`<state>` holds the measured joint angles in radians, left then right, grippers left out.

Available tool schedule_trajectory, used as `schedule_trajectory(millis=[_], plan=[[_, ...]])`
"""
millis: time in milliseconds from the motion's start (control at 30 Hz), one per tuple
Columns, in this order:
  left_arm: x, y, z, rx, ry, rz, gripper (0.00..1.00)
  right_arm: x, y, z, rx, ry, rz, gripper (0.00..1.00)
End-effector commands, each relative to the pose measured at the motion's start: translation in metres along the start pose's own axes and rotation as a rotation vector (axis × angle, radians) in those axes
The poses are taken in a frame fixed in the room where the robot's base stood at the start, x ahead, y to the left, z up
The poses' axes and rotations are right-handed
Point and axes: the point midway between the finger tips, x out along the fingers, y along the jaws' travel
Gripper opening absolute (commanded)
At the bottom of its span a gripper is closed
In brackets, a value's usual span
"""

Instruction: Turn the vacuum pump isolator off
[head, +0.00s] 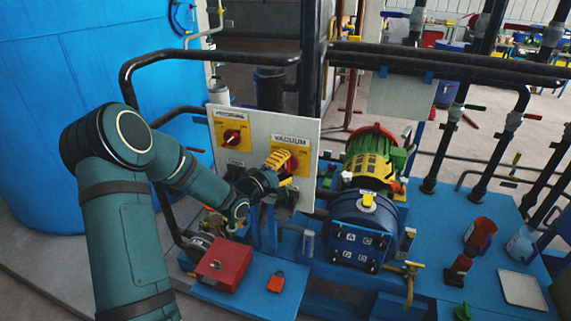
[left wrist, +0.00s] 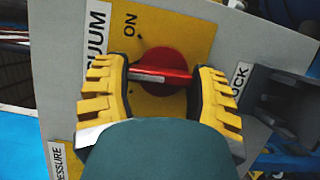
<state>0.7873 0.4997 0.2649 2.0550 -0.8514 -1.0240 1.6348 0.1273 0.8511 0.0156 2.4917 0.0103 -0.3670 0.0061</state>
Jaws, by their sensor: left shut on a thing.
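The vacuum pump isolator is a red rotary knob (left wrist: 165,72) on a yellow plate (left wrist: 190,22) marked ON, beside the word VACUUM, in the left wrist view. My left gripper (left wrist: 163,85) has its yellow fingers on either side of the knob's red bar handle and is shut on it. The bar lies across between the fingers. In the head view my left gripper (head: 283,165) covers most of the knob below the VACUUM label (head: 290,139). My right gripper is not in view.
A second red knob (head: 232,137) on a yellow plate, under a partly readable label, sits left on the same grey panel (head: 255,124). Black pipes (head: 215,57) run above and behind the panel. A blue pump (head: 362,230) stands to the right, with a red box (head: 222,262) below.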

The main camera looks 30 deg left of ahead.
Motion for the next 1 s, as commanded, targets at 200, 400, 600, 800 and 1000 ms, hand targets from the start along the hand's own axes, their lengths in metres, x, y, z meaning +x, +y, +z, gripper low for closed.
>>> schedule_trajectory(millis=[200,400,600,800,1000], plan=[[-0.0007,-0.0024,-0.0012,-0.193,0.001,0.079,0.25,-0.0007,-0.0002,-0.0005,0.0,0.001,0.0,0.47],[-0.0009,-0.0034,-0.0018,-0.361,0.002,0.149,0.25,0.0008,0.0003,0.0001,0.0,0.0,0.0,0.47],[-0.001,-0.0041,-0.0019,-0.502,0.002,0.206,0.25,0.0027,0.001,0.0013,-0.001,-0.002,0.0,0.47],[-0.001,-0.0044,-0.0019,-0.602,0.002,0.248,0.24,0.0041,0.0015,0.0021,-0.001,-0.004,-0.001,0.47],[-0.001,-0.0042,-0.0019,-0.657,0.001,0.271,0.25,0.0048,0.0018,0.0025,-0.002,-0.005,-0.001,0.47]])
